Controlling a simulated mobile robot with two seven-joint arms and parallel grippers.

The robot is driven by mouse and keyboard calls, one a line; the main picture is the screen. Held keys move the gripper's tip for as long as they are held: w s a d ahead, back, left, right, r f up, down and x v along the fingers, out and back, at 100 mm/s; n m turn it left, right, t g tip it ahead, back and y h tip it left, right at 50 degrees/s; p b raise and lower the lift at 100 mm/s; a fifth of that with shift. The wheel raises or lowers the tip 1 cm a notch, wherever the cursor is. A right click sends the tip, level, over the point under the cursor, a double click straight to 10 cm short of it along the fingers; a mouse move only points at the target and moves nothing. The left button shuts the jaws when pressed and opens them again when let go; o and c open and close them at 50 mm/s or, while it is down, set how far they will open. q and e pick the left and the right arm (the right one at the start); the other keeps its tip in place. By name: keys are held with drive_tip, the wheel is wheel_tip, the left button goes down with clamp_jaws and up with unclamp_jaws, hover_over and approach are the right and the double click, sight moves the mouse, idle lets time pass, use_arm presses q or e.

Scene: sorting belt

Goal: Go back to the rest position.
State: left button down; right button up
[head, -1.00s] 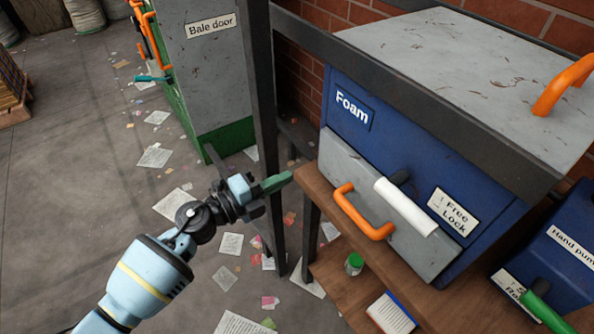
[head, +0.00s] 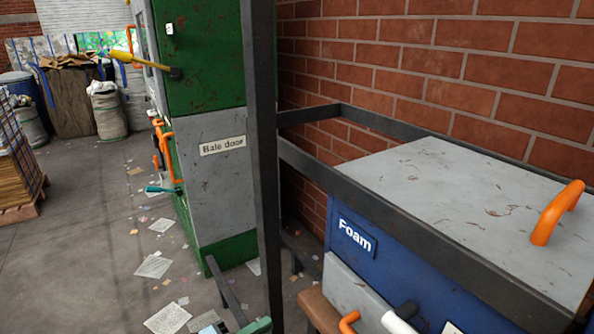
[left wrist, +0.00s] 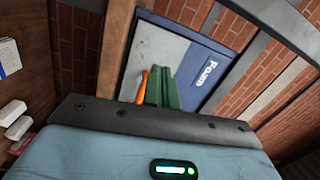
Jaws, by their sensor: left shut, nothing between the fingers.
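My left gripper (head: 258,326) barely shows at the bottom edge of the head view, left of the blue Foam box (head: 352,237). In the left wrist view its green fingers (left wrist: 163,82) are together, with nothing held between them. Behind them in that view are the box's grey front panel (left wrist: 150,48) and an orange handle, partly hidden by the fingers. Most of my left arm is out of the head view. My right gripper is in neither view.
A dark metal post (head: 263,150) and rail (head: 400,215) stand before the Foam box. A green and grey machine with a Bale door label (head: 222,146) is behind the post. Papers litter the floor (head: 90,240) at left, which is otherwise largely open.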

use_arm(q)
drive_tip(key=s+a+f+n+g+y+p, duration=0.1)
drive_tip(key=s+a+f+n+y, duration=0.3)
drive_tip(key=s+n, duration=0.4)
drive_tip(key=s+a+f+n+y+p, duration=0.4)
drive_tip(key=s+n, duration=0.4)
drive_tip(key=s, duration=0.7)
drive_tip(key=s+a+f+n+g+y+p, duration=0.1)
drive_tip(key=s+a+f+n+y+p, duration=0.2)
drive_tip(key=s+n, duration=0.5)
drive_tip(key=s+a+f+y, duration=0.1)
drive_tip(key=s, duration=0.2)
drive_tip(key=shift+s+n+g, duration=0.3)
drive_tip(key=shift+s, duration=0.1)
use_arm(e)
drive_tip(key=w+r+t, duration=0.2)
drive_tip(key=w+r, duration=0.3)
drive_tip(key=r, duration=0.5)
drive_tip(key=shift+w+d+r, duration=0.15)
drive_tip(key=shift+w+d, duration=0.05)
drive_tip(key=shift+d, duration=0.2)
use_arm(q)
drive_tip(key=shift+w+d, duration=0.1)
drive_tip(key=shift+w, duration=0.05)
